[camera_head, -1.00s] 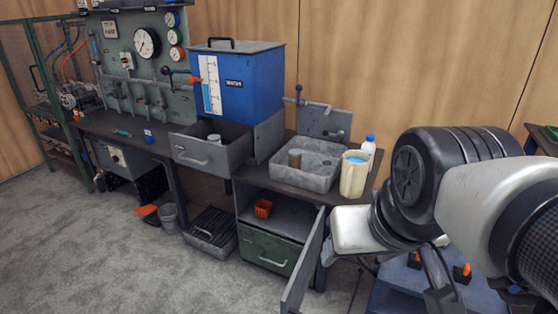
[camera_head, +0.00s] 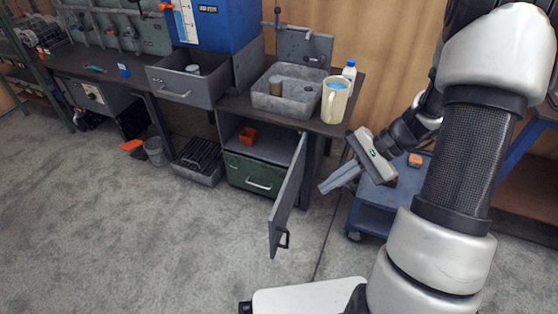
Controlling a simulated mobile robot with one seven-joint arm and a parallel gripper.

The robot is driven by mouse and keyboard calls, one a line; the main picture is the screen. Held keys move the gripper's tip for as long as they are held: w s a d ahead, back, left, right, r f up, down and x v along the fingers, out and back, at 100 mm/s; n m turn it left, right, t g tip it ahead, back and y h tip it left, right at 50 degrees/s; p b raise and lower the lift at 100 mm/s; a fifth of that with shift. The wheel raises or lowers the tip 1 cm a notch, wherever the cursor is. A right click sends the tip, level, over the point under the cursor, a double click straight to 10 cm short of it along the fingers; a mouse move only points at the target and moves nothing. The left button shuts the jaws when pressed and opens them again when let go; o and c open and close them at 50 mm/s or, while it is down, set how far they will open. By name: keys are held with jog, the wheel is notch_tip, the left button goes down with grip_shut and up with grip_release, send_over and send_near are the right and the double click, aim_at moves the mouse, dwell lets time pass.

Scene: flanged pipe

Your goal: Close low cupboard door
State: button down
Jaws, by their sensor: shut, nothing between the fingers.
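The low cupboard door (camera_head: 287,198) is a grey panel hinged at the right side of the cupboard.
A blue cart (camera_head: 374,207) stands right of the door, behind my gripper. The worktop carries a grey sink (camera_head: 290,98), a cream jug (camera_head: 335,101) and a white bottle (camera_head: 349,70). A grey drawer (camera_head: 187,83) stands open at left. Carpet in front is clear.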

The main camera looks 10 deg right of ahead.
notch_tip(320, 180, down, 18)
jog(key=d+m+t+y+p, duration=0.2)
jog(key=d+m+t+y, duration=0.15)
jog(key=m+t, duration=0.45)
jog(key=m+g+b, duration=0.2)
send_near(276, 214)
jog(key=shift+y, duration=0.45)
jog(key=w+a+f, duration=0.1)
jog(key=a, duration=0.1)
jog(key=w+a+f, duration=0.1)
jog(key=shift+w+a+f, duration=0.1)
jog(key=shift+a+f, duration=0.3)
jog(key=shift+w+a, duration=0.25)
jog(key=shift+a, duration=0.25)
